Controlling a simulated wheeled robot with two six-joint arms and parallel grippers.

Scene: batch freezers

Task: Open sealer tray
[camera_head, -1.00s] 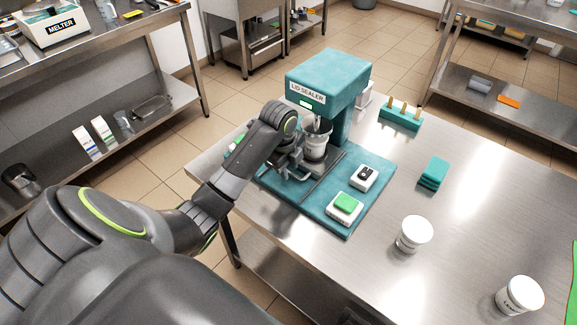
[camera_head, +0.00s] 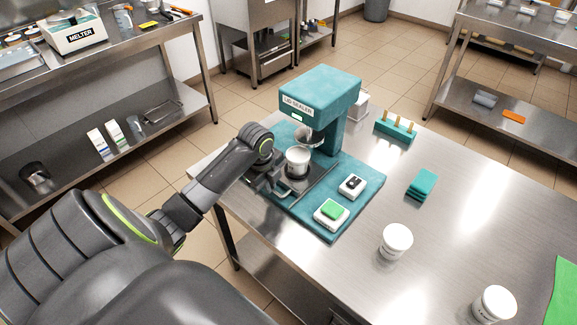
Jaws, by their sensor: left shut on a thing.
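The teal lid sealer (camera_head: 325,90) stands on the left part of the steel table, on its teal base (camera_head: 368,170). Its dark sliding tray (camera_head: 318,180) is drawn out toward the front, with a white cup (camera_head: 298,164) upright on it, clear of the sealing head (camera_head: 307,135). My left gripper (camera_head: 283,188) is at the tray's front side, just in front of the cup, and is shut on what looks like the tray handle. My wrist partly hides the handle and fingers. My right gripper is out of view.
A green-button switch box (camera_head: 332,212) and a black-switch box (camera_head: 352,186) sit on the base. A teal stick rack (camera_head: 395,127), folded teal cloths (camera_head: 422,184) and two white tubs (camera_head: 396,240) (camera_head: 493,304) stand to the right. The table's (camera_head: 450,240) middle right is clear.

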